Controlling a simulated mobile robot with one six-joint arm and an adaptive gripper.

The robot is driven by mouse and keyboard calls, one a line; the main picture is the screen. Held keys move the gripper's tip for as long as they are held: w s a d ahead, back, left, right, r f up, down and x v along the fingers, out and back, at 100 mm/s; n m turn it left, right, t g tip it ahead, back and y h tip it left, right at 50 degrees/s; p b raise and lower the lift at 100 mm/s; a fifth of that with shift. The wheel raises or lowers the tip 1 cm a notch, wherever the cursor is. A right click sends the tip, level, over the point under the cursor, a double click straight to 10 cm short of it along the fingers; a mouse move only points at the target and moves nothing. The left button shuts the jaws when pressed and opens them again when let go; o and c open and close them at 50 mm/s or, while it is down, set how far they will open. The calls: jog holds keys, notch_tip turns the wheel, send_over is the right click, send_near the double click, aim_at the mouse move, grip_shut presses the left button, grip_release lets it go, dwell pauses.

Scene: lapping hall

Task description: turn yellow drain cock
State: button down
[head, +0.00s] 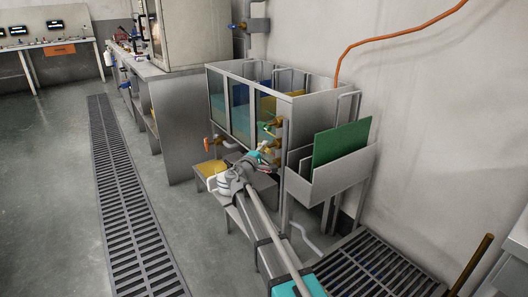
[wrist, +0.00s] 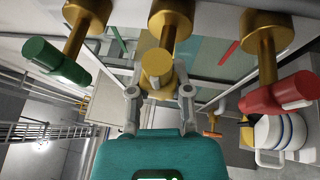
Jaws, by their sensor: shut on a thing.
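The yellow drain cock (wrist: 157,65) hangs from a brass valve body in the middle of the wrist view. My gripper (wrist: 159,92) has one finger on each side of its handle and is shut on it. The gripper (head: 262,158) is at the front right end of the tank unit in the head view, where the yellow handle is too small to tell apart. A green-handled cock (wrist: 57,62) is to the left and a red-handled cock (wrist: 278,95) to the right, both clear of the fingers.
A tank unit (head: 293,120) with glass fronts stands behind the cocks. A grey holder (head: 310,190) with a green board (head: 342,142) is at right. A white striped pot (wrist: 280,132) sits below the red cock. Floor at left is clear.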

dwell(0.3)
jog(key=c, duration=0.5)
grip_release()
jog(key=shift+c, duration=0.2)
jog(key=shift+r+n+p, duration=0.1)
jog(key=shift+n+p, duration=0.3)
jog(key=shift+p, duration=0.1)
jog(key=shift+n+g+y+p, duration=0.8)
jog(key=shift+n+p, duration=0.45)
jog(key=shift+n, duration=0.45)
jog(key=v, duration=1.3)
jog(key=s+d+f+m+g+p, duration=0.1)
jog(key=s+d+f+g, duration=0.1)
jog(key=s+d, duration=0.2)
jog(key=s+d+f+m+g+y+p, duration=0.1)
jog(key=s+d, duration=0.4)
jog(key=d, duration=0.6)
jog(key=s+d+f+m+g+y+p, duration=0.1)
jog(key=s+d+f+g, duration=0.3)
jog(key=d, duration=0.4)
jog(key=shift+s+f+m, duration=0.4)
jog(key=shift+f+m, duration=0.1)
jog(key=shift+m, duration=0.1)
